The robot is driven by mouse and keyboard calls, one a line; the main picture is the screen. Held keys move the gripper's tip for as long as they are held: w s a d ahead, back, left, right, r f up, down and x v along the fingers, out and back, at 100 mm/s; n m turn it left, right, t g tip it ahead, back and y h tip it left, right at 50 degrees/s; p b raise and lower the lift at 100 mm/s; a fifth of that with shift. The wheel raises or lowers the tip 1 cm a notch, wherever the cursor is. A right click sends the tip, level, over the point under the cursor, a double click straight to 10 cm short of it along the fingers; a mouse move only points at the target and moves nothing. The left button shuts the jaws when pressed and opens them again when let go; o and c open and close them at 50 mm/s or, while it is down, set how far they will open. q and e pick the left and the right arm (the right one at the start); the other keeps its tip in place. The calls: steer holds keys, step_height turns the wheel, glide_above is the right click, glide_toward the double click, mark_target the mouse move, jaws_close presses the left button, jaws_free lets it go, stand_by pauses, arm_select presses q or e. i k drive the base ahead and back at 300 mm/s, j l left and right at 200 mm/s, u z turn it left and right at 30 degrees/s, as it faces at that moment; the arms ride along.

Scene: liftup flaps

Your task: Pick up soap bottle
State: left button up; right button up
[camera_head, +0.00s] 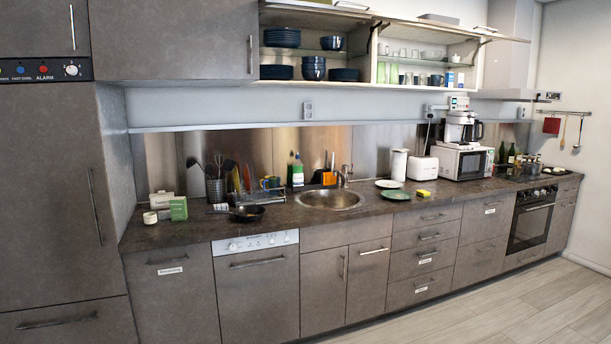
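Neither of my grippers shows in the head view.
The round sink (329,199) with its tap (345,174) is right of the bottle. A dark pan (246,213) and utensil holder (215,188) stand to the left. Lift-up cabinet flaps (491,37) are raised above the counter (290,219). The floor (500,310) in front is clear.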

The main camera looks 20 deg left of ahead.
mark_target(298, 178)
steer(key=i+j, duration=0.15)
steer(key=j, duration=0.25)
steer(key=i+j, duration=0.15)
steer(key=j, duration=0.25)
steer(key=i+j, duration=0.25)
steer(key=i, duration=0.25)
steer(key=i+j, duration=0.25)
steer(key=i, duration=0.2)
steer(key=i+j, duration=0.25)
steer(key=i, duration=0.25)
